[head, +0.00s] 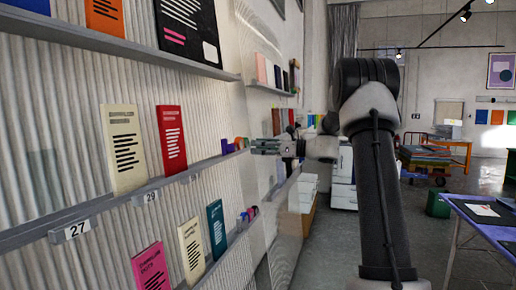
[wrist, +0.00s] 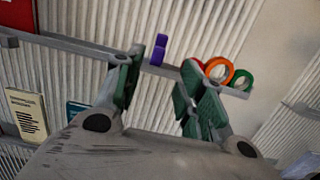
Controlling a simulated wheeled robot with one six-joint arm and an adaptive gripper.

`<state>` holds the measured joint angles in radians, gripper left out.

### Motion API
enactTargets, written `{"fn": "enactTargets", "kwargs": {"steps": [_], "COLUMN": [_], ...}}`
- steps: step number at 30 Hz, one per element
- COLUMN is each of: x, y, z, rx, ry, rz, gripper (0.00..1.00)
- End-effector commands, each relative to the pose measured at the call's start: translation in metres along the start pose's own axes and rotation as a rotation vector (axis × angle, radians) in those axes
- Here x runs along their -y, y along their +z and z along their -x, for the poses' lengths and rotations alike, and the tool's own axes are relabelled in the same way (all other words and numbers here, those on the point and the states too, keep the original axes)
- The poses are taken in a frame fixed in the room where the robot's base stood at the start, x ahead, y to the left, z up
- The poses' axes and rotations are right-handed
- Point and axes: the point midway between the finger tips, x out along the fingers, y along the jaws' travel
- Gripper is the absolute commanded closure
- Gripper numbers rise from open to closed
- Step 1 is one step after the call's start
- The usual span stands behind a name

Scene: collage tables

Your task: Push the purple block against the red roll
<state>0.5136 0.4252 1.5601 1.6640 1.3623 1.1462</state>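The purple block (wrist: 159,50) stands upright on a narrow grey ledge in the wrist view. The red roll (wrist: 199,64) is to its right on the same ledge, partly hidden by my right finger. A gap of bare ledge separates the two. My gripper (wrist: 162,59) is open and empty, and the purple block shows between its spread fingertips. I cannot tell whether a finger touches anything. In the head view, the purple block (head: 224,146) is small at the ledge's far end, and my gripper (head: 256,147) is close by on its right.
An orange roll (wrist: 218,70) and a green roll (wrist: 242,80) stand right of the red roll. A red book (head: 171,139) and a cream book (head: 123,148) stand nearer on the ledge. A lower ledge holds more books, including a teal one (head: 216,229). The wall behind is ribbed.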

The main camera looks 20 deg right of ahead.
Motion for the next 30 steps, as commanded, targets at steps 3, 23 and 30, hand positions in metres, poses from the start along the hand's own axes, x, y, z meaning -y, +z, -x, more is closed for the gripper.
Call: {"fn": "enactTargets", "kwargs": {"steps": [3,23,30], "x": [-0.008,-0.113,-0.108], "y": [0.013,-0.014,-0.015], "z": [-0.005,-0.002,-0.01], "rx": [0.005,0.176,0.193], "ry": [0.011,-0.192,-0.192], "rz": [0.021,-1.442,-1.568], "gripper": [0.86,1.0,1.0]}}
